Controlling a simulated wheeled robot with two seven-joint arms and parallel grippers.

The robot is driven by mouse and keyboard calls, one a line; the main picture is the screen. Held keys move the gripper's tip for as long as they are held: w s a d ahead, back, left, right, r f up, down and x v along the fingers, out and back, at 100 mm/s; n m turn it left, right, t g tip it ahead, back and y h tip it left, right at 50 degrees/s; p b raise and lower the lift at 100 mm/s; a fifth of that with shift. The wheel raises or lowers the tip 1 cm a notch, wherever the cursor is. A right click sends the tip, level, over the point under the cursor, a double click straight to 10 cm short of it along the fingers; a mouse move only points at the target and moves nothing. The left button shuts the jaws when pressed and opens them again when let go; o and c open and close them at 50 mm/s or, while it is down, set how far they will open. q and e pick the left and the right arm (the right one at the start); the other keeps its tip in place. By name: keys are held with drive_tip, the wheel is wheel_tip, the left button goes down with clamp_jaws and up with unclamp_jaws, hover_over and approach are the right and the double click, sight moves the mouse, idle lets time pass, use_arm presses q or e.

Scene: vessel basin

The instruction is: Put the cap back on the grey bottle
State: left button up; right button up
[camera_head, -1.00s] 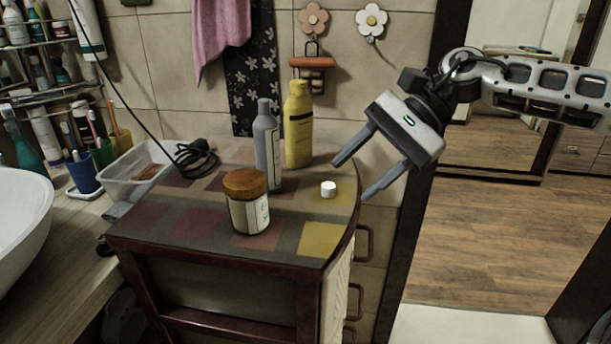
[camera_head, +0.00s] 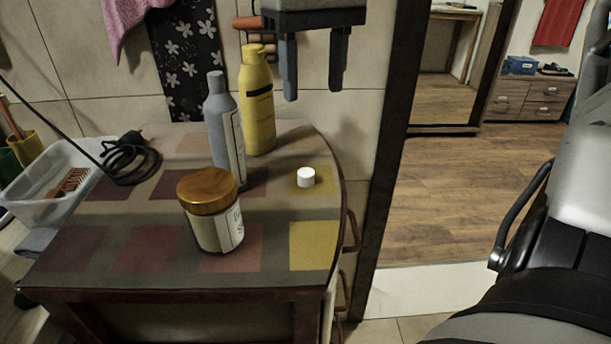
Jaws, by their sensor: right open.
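The grey bottle (camera_head: 224,130) stands upright on the cabinet top, left of and in front of the yellow bottle; its tapered top is bare or grey, I cannot tell which. A small white cap (camera_head: 306,177) sits on the cabinet top to the right of the grey bottle, on a yellow square. My right gripper (camera_head: 314,92) is open and empty, fingers pointing down, above and behind the cap in the picture and apart from it. My left gripper is out of view.
The yellow bottle (camera_head: 257,100) stands just behind the grey bottle. A jar with a wooden lid (camera_head: 211,212) stands in front. A black coiled cable (camera_head: 130,160) and a white tray (camera_head: 45,190) lie at the left. The cabinet top (camera_head: 268,250) is clear around the cap.

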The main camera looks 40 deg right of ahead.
hover_over(306, 173)
drive_tip(key=f, duration=0.5)
drive_tip(key=d+f+b, duration=0.1)
drive_tip(key=f, duration=0.2)
drive_tip(key=shift+s+f, duration=0.1)
drive_tip(key=shift+s, duration=0.05)
drive_tip(key=shift+a, duration=0.1)
drive_tip(key=shift+f, duration=0.1)
drive_tip(key=f, duration=0.5)
drive_tip(key=shift+a, duration=0.3)
drive_tip(key=c, duration=1)
